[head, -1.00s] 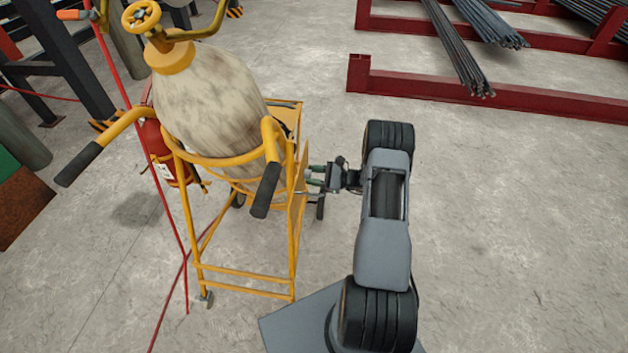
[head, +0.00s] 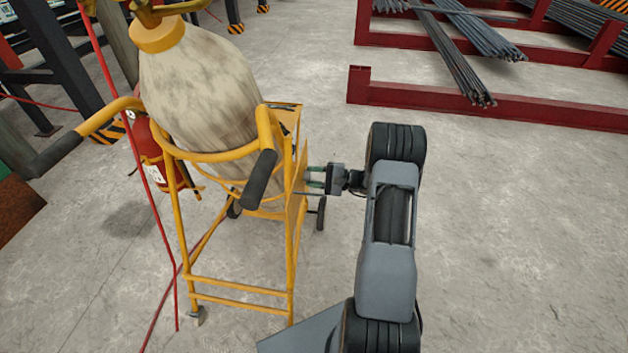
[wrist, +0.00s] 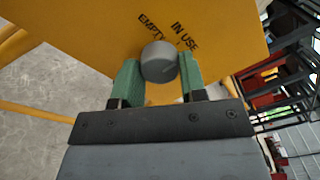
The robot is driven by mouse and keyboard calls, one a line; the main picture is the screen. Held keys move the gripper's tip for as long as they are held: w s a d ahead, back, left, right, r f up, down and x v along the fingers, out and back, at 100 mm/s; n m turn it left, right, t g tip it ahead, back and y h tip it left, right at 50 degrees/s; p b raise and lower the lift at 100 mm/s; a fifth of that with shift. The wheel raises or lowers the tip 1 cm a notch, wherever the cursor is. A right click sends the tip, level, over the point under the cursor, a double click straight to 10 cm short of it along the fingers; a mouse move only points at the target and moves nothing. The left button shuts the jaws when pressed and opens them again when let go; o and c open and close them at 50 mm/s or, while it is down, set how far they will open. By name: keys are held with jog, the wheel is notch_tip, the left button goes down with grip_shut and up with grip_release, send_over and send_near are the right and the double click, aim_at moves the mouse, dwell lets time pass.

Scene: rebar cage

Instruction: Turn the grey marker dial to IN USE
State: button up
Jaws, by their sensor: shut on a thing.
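The grey marker dial (wrist: 159,62) is a round knob on a yellow panel (wrist: 95,40), seen in the wrist view. The words EMPTY and IN USE are printed in black above it, EMPTY to the left and IN USE to the right. A thin line shows on the dial's face, but I cannot tell clearly which word it marks. My gripper (wrist: 161,76) is shut on the dial, with one green finger on each side. In the head view my gripper (head: 314,178) is at the right side of the yellow cart (head: 293,230); the dial is hidden there.
The cart carries a large mottled gas cylinder (head: 200,95) and has black-gripped handles (head: 259,180). A red fire extinguisher (head: 155,150) and a red hose (head: 165,245) are on its left. Red racks with rebar (head: 465,55) stand at the back right. The floor right of my arm is clear.

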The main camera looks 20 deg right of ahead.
jog(key=shift+f, duration=0.1)
dwell(0.5)
jog(key=o, duration=0.9)
jog(key=v, duration=1.3)
jog(key=shift+s+d, duration=0.3)
